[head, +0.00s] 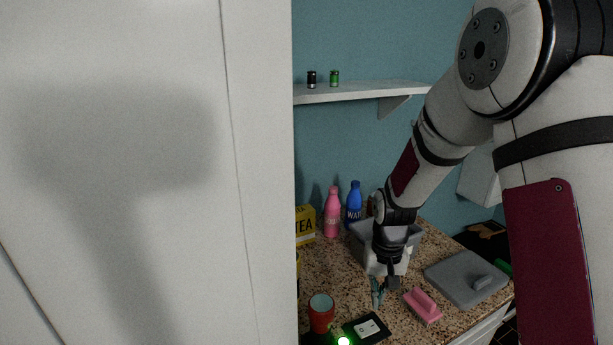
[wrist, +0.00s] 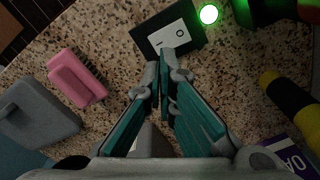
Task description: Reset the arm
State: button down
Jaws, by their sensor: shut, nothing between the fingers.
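My gripper (head: 377,291) hangs from my bent arm over the speckled counter (head: 334,262), pointing down. In the wrist view my gripper (wrist: 163,58) shows two teal fingers with their tips together and nothing between them. The tips appear in front of a black plate with a white switch (wrist: 172,40). The same switch plate (head: 367,328) lies below my gripper in the head view. I cannot tell how high the tips are above it.
A pink brush (head: 422,305), grey lid (head: 465,279), grey bin (head: 413,238), red cup (head: 321,312), pink bottle (head: 332,213) and blue bottle (head: 354,203) stand around my gripper. A green light (head: 343,341) glows beside the switch. A white panel (head: 140,170) blocks the left. A shelf (head: 360,91) hangs above.

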jog(key=s+r+t, duration=0.1)
jog(key=s+r, duration=0.3)
jog(key=r, duration=0.5)
jog(key=s+r+t, duration=0.2)
jog(key=s+r, duration=0.2)
jog(key=r, duration=0.5)
jog(key=s+r+t, duration=0.1)
jog(key=s+r, duration=0.3)
jog(key=s, duration=0.3)
jog(key=s+r+n+t, duration=0.1)
jog(key=s+r, duration=0.3)
jog(key=s, duration=0.3)
jog(key=shift+s, duration=0.3)
